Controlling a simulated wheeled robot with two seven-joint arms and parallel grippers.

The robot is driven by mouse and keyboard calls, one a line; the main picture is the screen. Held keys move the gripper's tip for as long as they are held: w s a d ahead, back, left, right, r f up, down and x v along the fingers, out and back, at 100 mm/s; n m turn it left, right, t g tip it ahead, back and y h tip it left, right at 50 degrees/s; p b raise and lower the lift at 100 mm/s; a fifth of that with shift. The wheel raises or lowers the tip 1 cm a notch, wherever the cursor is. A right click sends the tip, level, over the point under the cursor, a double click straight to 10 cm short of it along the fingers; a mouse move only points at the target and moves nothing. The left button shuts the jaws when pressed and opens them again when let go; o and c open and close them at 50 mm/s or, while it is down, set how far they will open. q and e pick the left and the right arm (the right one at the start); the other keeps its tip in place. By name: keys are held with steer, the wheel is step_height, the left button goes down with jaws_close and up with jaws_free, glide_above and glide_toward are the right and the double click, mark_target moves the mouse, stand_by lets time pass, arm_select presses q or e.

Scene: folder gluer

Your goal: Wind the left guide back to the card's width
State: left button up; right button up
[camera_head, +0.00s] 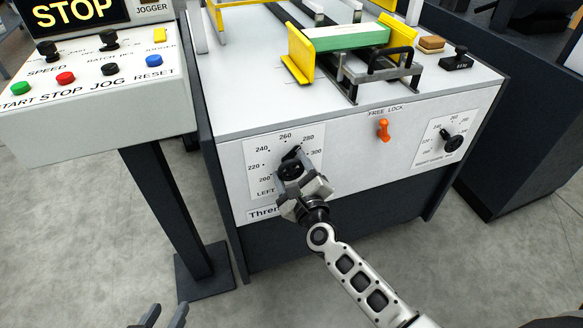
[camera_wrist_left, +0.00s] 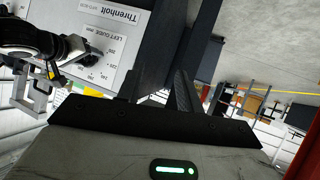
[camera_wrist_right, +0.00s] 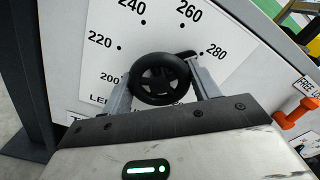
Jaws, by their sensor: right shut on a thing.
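The left guide's black handwheel (camera_wrist_right: 158,78) sits on a white dial plate (camera_head: 258,160) marked from 200 to 300. In the right wrist view its small crank or pointer lies toward 280. My right gripper (camera_head: 291,172) is shut on this wheel, one finger on each side, and partly hides it in the head view. My left gripper (camera_head: 165,315) is open and empty, low in front of the machine.
An orange lock lever (camera_head: 383,130) sits under the FREE LOCK label, right of the dial. The right guide's dial knob (camera_head: 453,142) is further right. A control box (camera_head: 90,95) with coloured buttons stands at left. The floor (camera_head: 90,230) in front is clear.

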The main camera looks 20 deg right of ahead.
steer(key=shift+n, duration=0.9)
steer(key=n+p, duration=0.1)
steer(key=n, duration=0.2)
steer(key=shift+r+n, duration=0.1)
steer(key=shift+n, duration=0.3)
steer(key=n+p, duration=0.1)
steer(key=n, duration=0.2)
steer(key=shift+n, duration=0.3)
steer(key=n+p, duration=0.1)
steer(key=n, duration=0.2)
steer(key=shift+n+p, duration=0.65)
steer(key=shift+n, duration=1.55)
arm_select(q)
steer(key=shift+w+a+r+p, duration=0.1)
steer(key=shift+r+p, duration=0.05)
steer(key=shift+r, duration=0.4)
steer(key=shift+w+a+r+p, duration=0.1)
steer(key=shift+r+p, duration=0.05)
steer(key=shift+r, duration=0.4)
arm_select(e)
steer(key=shift+n, duration=0.3)
arm_select(q)
steer(key=shift+s+f+g, duration=0.1)
steer(key=shift+s+g, duration=0.05)
steer(key=shift+g, duration=0.15)
